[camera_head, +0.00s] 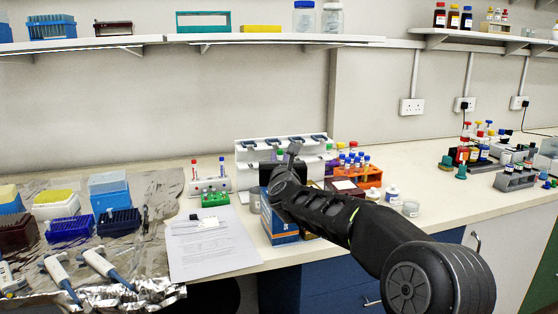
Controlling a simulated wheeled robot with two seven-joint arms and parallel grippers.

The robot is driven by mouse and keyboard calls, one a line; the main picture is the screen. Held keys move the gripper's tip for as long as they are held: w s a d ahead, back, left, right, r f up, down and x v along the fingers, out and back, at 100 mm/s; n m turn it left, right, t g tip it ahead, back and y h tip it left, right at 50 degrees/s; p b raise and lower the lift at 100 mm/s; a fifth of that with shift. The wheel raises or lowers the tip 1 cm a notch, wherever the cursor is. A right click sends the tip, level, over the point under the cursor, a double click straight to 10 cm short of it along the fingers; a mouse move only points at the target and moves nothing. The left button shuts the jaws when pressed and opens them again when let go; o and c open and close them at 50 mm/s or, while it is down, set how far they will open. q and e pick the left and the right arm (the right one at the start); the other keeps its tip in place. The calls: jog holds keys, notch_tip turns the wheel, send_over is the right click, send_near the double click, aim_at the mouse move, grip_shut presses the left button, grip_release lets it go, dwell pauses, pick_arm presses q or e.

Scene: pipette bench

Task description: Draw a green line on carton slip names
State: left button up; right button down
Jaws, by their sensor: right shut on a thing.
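My right gripper (288,156) reaches in from the right over a blue and orange carton (281,234) near the bench's front edge. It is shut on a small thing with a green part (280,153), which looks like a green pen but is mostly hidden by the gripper. My arm covers much of the carton, and I see no slip clearly on it. My left gripper is out of view.
A green rack (215,199) and a white tube rack (208,185) stand behind the sheet. Pipettes (99,263) and tip boxes (109,188) lie on foil at left. An orange tube rack (366,178) and bottles stand behind my arm. The bench at right front is clear.

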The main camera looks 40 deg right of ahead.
jog(key=shift+s+f+b, duration=0.1)
jog(key=shift+s+b, duration=0.05)
jog(key=shift+b, duration=0.3)
dwell(0.5)
jog(key=shift+r, duration=0.25)
dwell(1.1)
jog(key=shift+r, duration=0.1)
jog(key=shift+r+p, duration=1.65)
jog(key=shift+r, duration=0.8)
